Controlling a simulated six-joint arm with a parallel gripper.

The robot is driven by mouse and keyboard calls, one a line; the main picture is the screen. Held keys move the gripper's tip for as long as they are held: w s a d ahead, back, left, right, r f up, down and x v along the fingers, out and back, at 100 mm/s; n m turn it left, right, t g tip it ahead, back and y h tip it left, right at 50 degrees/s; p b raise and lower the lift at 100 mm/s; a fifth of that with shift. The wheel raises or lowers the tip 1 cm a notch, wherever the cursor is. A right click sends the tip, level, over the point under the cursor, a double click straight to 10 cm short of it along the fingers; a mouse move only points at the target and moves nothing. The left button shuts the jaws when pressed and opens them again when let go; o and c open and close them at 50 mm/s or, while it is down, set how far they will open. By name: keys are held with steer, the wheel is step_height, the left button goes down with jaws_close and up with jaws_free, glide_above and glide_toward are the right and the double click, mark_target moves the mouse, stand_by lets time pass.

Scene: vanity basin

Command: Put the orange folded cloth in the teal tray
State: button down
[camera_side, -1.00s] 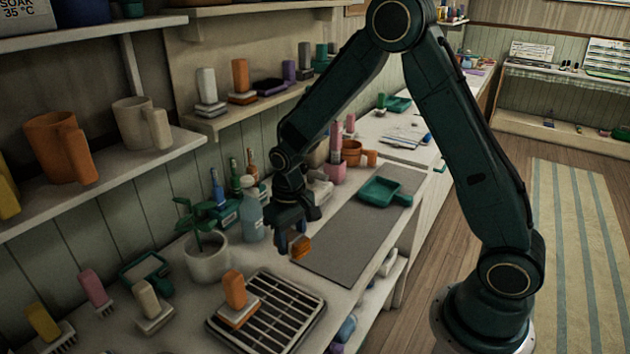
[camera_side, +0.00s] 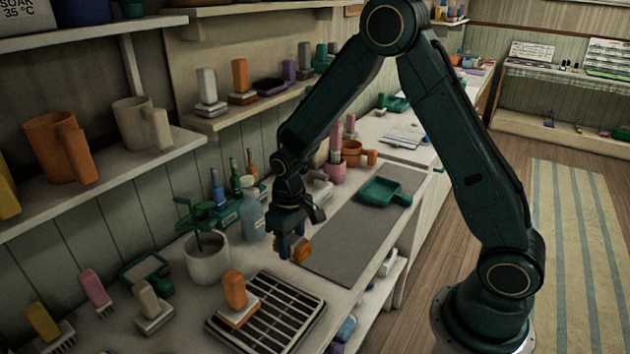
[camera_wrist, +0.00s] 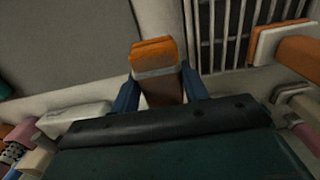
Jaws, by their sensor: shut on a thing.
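The orange folded cloth (camera_side: 303,249) is between the fingers of my gripper (camera_side: 292,249), which is shut on it. In the wrist view the cloth (camera_wrist: 156,68), with a pale band across it, shows between the two blue fingertips of my gripper (camera_wrist: 158,90). It appears held just above the counter, near the grey mat's near end; the exact gap is hard to tell. The teal tray (camera_side: 383,192), shallow with a short handle, lies on the far part of the grey mat, apart from my gripper.
The grey mat (camera_side: 345,240) is clear between cloth and tray. A slatted rack (camera_side: 283,322) with an orange-handled brush (camera_side: 236,292) is nearer. A plant pot (camera_side: 207,258), a bottle (camera_side: 252,215) and a pink cup (camera_side: 336,172) stand along the wall side.

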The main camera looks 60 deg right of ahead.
steer(key=w+d, duration=0.3)
steer(key=d, duration=0.5)
step_height(320, 180, up, 4)
glide_above(378, 195)
steer(key=shift+a+f+m, duration=0.1)
steer(key=shift+f+m, duration=0.05)
steer(key=shift+m, duration=0.15)
steer(key=shift+f, duration=0.1)
steer(key=shift+f, duration=4)
steer(key=shift+f, duration=0.45)
steer(key=c, duration=0.7)
jaws_free()
steer(key=shift+o, duration=0.2)
